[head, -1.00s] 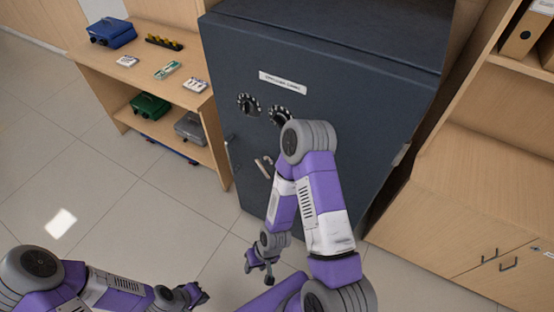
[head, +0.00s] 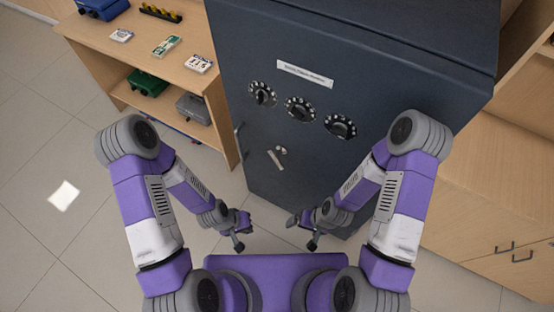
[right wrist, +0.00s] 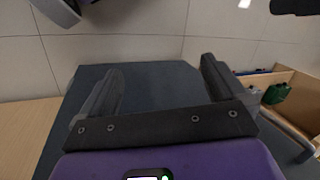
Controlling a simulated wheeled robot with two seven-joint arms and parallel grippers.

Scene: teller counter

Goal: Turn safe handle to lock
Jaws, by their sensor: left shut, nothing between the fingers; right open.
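The safe (head: 300,40) is a dark blue-grey cabinet in the upper middle of the head view, its door shut as far as I can see. My left gripper (head: 238,243) is shut and empty, below and left of the handle in the picture, apart from the safe. My right gripper (head: 312,243) is below and right of the handle, also apart. The right wrist view shows its two fingers (right wrist: 158,78) spread with nothing between them.
Three black dials, one of them the middle dial (head: 300,108), sit above the handle under a white label (head: 305,73). A wooden shelf (head: 200,92) with boxes and bundles stands left of the safe. A wooden cabinet (head: 480,215) stands right. Floor is clear at left.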

